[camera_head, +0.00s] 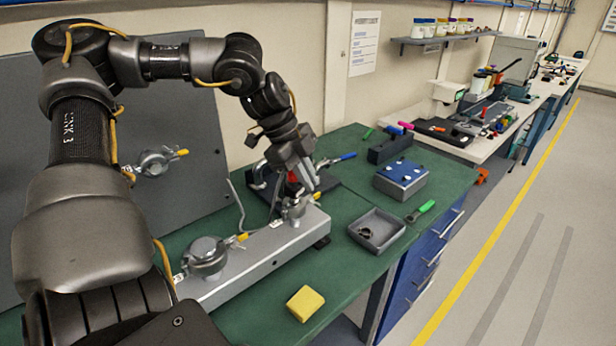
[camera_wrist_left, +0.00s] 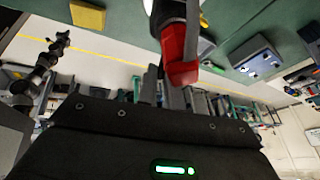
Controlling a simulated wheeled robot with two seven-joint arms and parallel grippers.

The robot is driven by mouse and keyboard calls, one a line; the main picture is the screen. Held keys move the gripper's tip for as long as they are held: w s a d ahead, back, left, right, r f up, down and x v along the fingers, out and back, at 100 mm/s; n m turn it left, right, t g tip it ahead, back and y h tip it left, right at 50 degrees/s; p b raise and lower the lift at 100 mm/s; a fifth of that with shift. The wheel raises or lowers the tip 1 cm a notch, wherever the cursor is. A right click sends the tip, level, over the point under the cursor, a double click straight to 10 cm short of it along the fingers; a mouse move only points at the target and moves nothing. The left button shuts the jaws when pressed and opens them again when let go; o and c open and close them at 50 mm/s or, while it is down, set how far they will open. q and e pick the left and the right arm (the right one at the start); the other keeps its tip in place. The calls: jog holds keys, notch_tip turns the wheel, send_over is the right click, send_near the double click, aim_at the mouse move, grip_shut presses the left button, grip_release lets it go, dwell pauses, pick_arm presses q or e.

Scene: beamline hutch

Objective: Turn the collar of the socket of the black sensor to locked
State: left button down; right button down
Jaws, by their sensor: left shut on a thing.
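A row of round metal sockets sits on a grey rail (camera_head: 262,246) on the green bench. The nearer socket (camera_head: 206,257) has a yellow tip at its side. The farther socket (camera_head: 295,211) is partly hidden under my left gripper (camera_head: 305,186). My left gripper is shut on a red part (camera_wrist_left: 181,66), which stands out in front of the fingers in the left wrist view. Whether this red part belongs to the collar I cannot tell. I cannot make out the black sensor for certain. My right gripper is out of view.
A yellow block (camera_head: 305,303) lies near the bench's front edge. A grey tray (camera_head: 377,231), a green-handled tool (camera_head: 421,211) and a blue-topped box (camera_head: 401,179) are to the right. A clamp with a blue handle (camera_head: 347,156) is behind the gripper. A grey panel (camera_head: 190,210) leans at the left.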

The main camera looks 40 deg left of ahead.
pick_arm(q)
jog(key=shift+s+a+m+g+y+p, duration=0.1)
jog(key=shift+s+a+m+g+p, duration=0.75)
jog(key=shift+m, duration=1.9)
jog(key=shift+s+a+m+g+y+b, duration=0.1)
jog(key=shift+s+a+m+g, duration=0.35)
jog(key=shift+m+g, duration=1.6)
jog(key=shift+s+a+m+g+y+p, duration=0.1)
jog(key=shift+s+a+m+g+p, duration=0.55)
jog(key=shift+m, duration=2.75)
jog(key=shift+s+d+t, duration=0.2)
jog(key=shift+s+t, duration=0.05)
jog(key=c, duration=1.5)
grip_release()
jog(key=p+v, duration=0.3)
jog(key=v, duration=0.7)
jog(key=shift+w+a+r, duration=0.1)
jog(key=shift+w+r, duration=0.05)
jog(key=shift+r, duration=0.2)
